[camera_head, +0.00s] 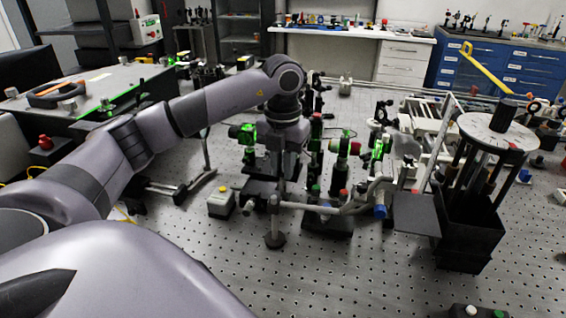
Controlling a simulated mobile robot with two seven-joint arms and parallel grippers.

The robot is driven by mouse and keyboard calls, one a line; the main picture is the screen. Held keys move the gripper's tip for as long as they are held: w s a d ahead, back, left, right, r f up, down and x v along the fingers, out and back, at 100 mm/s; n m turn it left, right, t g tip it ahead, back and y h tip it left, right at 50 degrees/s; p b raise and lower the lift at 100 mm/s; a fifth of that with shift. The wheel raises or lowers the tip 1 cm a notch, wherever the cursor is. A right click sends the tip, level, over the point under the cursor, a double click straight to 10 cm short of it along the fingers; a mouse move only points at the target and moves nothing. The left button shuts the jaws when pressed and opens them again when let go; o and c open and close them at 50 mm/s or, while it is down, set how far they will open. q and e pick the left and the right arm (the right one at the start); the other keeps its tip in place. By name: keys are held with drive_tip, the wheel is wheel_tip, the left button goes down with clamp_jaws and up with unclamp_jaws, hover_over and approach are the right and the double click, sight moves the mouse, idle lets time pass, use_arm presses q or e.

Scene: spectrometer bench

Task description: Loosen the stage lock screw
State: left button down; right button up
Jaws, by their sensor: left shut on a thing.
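My left gripper (281,168) reaches down from my left arm into the optics in the middle of the perforated bench (330,270). It is shut on a small part, apparently the stage lock screw. The screw itself is hidden by the fingers and too small to make out. Dark stage and mount parts lie around and below the fingertips, and a post on a round base (275,240) stands just in front. My right gripper is not in view.
Green-lit optics mounts (376,150) crowd the right side of my gripper. A small box with a yellow button (221,203) sits left of it. A round-topped stand (497,132) rises at the right. The front of the bench is mostly clear.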

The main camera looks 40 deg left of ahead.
sight(282, 170)
use_arm(q)
drive_tip(key=shift+n, duration=0.4)
drive_tip(key=c, duration=1.1)
unclamp_jaws()
drive_tip(key=shift+r, duration=0.1)
drive_tip(key=shift+r, duration=3.55)
